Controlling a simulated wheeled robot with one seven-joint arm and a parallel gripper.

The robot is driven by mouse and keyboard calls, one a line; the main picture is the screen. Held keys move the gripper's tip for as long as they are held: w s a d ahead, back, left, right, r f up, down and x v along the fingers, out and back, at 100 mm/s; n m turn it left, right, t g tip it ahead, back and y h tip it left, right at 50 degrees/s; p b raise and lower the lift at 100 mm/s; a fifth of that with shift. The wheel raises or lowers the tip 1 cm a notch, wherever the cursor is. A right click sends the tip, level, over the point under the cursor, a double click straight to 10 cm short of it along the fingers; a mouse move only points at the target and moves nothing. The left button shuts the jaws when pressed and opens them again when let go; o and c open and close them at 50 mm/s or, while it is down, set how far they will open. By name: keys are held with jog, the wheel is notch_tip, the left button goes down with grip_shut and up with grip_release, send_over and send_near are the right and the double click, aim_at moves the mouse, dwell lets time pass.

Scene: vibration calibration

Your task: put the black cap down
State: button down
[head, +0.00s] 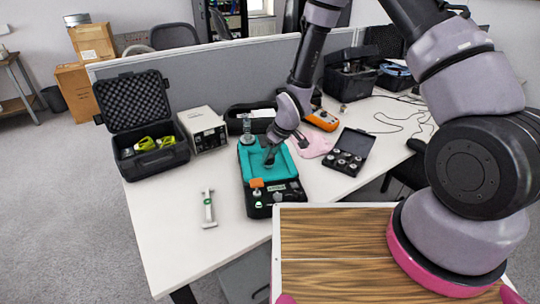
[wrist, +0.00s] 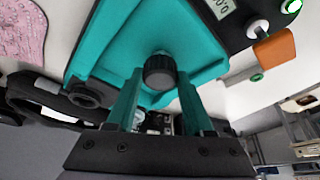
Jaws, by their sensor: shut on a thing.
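The black cap (wrist: 160,71) is a small ridged round piece between the teal fingertips of my gripper (wrist: 159,76) in the wrist view. My gripper is shut on it. Behind it is the teal top (wrist: 115,45) of the black calibration device; I cannot tell whether the cap touches that surface. In the head view my gripper (head: 269,158) is over the teal top of the device (head: 262,211), and the cap cannot be made out clearly there.
The device has an orange knob (head: 257,183) at its front. To its right lie a pink cloth (head: 314,146) and an open black case with several round pieces (head: 349,153). A grey box instrument (head: 203,130) and an open foam-lined case (head: 136,103) stand left. The white table (head: 170,205) is mostly bare at front left.

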jog(key=shift+f, duration=0.15)
jog(key=shift+c, duration=1.4)
grip_release()
